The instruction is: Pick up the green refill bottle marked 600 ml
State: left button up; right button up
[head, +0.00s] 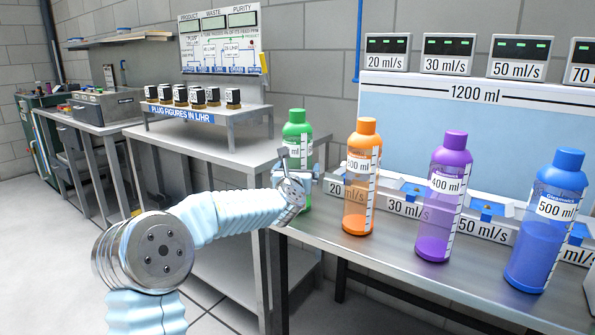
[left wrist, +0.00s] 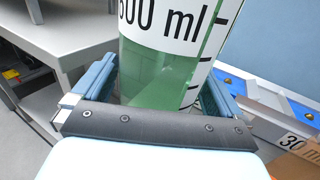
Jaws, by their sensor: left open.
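The green bottle (head: 297,128) stands upright at the left end of the metal bench, with a green cap and a white label. In the head view my gripper covers most of the label and only "ml" reads. In the left wrist view the green bottle (left wrist: 160,75) fills the middle; its label ends in "00 ml", with the first digit cut by the frame edge. My left gripper (head: 298,172) is open, with one finger on each side of the bottle's lower part. Contact cannot be told. My right gripper is out of view.
An orange bottle (head: 361,178), a purple bottle (head: 442,200) and a blue bottle (head: 545,222) stand in a row to the right. A ledge with flow-rate labels (head: 400,207) runs behind them. A lower table (head: 215,143) with a plug rack (head: 215,112) is at left.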

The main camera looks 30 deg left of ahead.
pick_arm(q)
jog(key=shift+w+a, duration=0.1)
jog(key=shift+w, duration=0.15)
jog(key=c, duration=0.9)
